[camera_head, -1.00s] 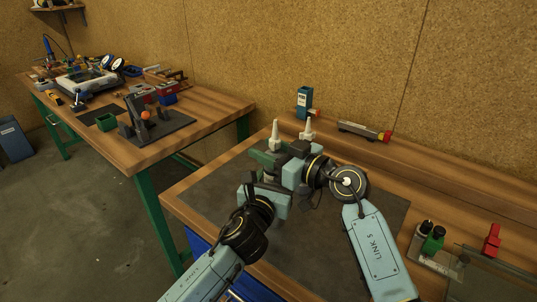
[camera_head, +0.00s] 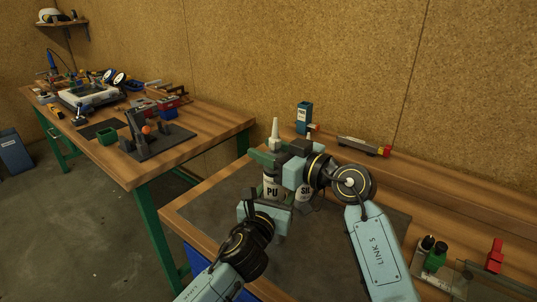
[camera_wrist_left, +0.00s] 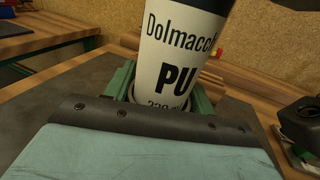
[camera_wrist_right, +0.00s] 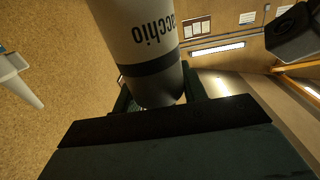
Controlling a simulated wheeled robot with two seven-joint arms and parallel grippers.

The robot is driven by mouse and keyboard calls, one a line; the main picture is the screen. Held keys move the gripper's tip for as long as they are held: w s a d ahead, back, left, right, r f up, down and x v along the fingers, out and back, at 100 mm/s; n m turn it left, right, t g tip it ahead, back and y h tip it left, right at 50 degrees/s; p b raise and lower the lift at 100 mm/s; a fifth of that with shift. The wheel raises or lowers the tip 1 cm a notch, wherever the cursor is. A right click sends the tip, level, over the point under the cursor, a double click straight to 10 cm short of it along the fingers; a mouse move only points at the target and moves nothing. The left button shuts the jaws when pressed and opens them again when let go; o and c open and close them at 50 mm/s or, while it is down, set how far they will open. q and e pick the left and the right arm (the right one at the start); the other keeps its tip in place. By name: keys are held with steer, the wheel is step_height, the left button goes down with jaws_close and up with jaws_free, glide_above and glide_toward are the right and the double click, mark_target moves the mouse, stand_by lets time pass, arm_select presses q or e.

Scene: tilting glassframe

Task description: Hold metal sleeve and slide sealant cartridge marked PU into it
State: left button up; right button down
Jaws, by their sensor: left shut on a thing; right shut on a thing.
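The PU cartridge (camera_head: 271,190) is white with black lettering and a pale nozzle, and stands about upright. My right gripper (camera_head: 270,160) is shut on its upper part, below the nozzle. The cartridge also fills the right wrist view (camera_wrist_right: 143,45). My left gripper (camera_head: 266,208) is shut lower down, at the cartridge's bottom end. In the left wrist view the cartridge (camera_wrist_left: 178,60) stands between the green fingers, its last label line partly covered. A thin rim of the metal sleeve (camera_wrist_left: 131,96) seems to show there; how deep the cartridge sits in it is hidden.
A second cartridge marked SH (camera_head: 304,193) stands close behind, right of the PU one. Green and red items are at the right. The dark mat's front left is clear.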

mark_target(269, 171)
steer(key=shift+r, duration=2.55)
steer(key=shift+f, duration=5.15)
